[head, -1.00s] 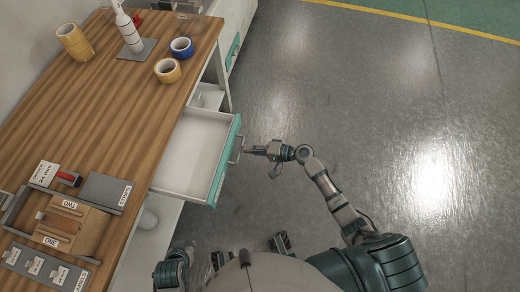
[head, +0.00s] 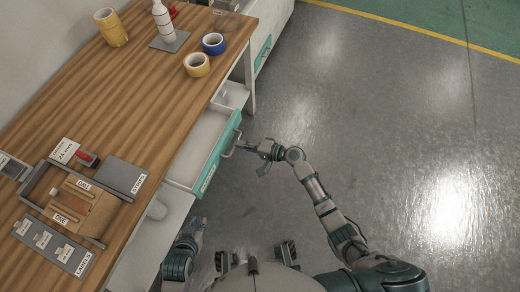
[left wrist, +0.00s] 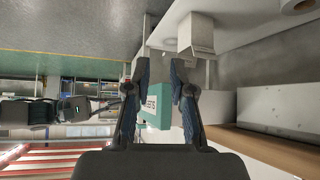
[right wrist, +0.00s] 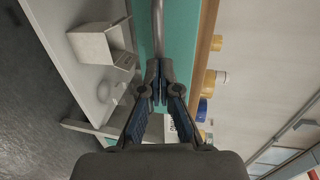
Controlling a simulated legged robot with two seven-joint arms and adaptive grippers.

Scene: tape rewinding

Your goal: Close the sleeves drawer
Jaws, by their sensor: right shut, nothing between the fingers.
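The sleeves drawer (head: 209,132) is partly open under the table's right side. Its teal front (head: 217,160) and curved grey handle (head: 231,147) face the floor side. My right gripper (head: 246,147) is shut and empty, with its fingertips at the handle. In the right wrist view the shut fingertips (right wrist: 158,75) are against or just in front of the teal front, beside the handle (right wrist: 157,25); contact is not clear. My left gripper (head: 197,228) is low beside the table. In the left wrist view it is open and empty (left wrist: 160,68), with the labelled drawer front (left wrist: 155,111) beyond it.
The wooden table (head: 120,90) holds yellow tape (head: 196,65), blue tape (head: 214,44), a white bottle (head: 163,20) and a box-like tape holder (head: 85,205). Another teal-fronted drawer (head: 263,54) is farther back. The floor to the right is clear.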

